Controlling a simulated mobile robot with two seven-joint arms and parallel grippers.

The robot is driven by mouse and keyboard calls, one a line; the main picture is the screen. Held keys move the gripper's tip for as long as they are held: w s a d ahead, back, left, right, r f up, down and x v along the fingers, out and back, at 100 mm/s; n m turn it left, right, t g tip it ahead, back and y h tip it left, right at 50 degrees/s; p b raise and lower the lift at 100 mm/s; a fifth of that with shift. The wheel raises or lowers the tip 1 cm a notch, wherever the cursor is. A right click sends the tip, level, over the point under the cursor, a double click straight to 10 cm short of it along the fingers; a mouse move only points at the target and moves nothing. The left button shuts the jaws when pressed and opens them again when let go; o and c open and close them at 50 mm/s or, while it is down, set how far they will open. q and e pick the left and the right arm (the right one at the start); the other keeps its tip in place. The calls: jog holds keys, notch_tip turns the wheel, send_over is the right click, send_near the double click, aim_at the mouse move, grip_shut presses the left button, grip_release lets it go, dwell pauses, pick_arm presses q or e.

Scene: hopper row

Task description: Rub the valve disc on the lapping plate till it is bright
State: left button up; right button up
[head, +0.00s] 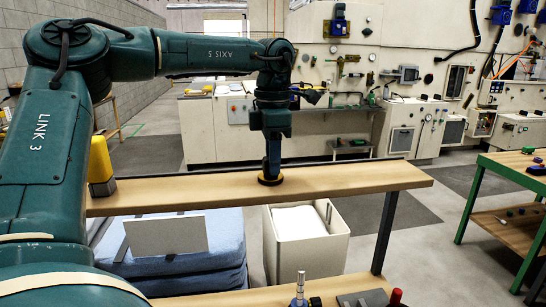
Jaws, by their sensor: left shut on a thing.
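My left gripper (271,172) points straight down over a raised wooden board (350,180) in the middle of the view. It is shut on a small round disc (270,181), dark with a brass-coloured edge, which I take for the valve disc. The disc is at the board's surface; I cannot tell whether it touches. Its underside is hidden, so its brightness does not show. A flat grey plate (362,299), possibly the lapping plate, lies on the nearer bench, cut off by the bottom edge. My right gripper is not in view.
A yellow and dark object (101,168) stands at the board's left end. On the near bench are a metal-topped piece (300,287) and a red piece (396,297). A white bin (335,240) stands below. A green-framed table (500,170) is at right. The board's right part is clear.

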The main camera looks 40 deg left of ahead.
pick_arm(q)
jog(key=shift+c, duration=0.3)
jog(key=shift+r, duration=3.05)
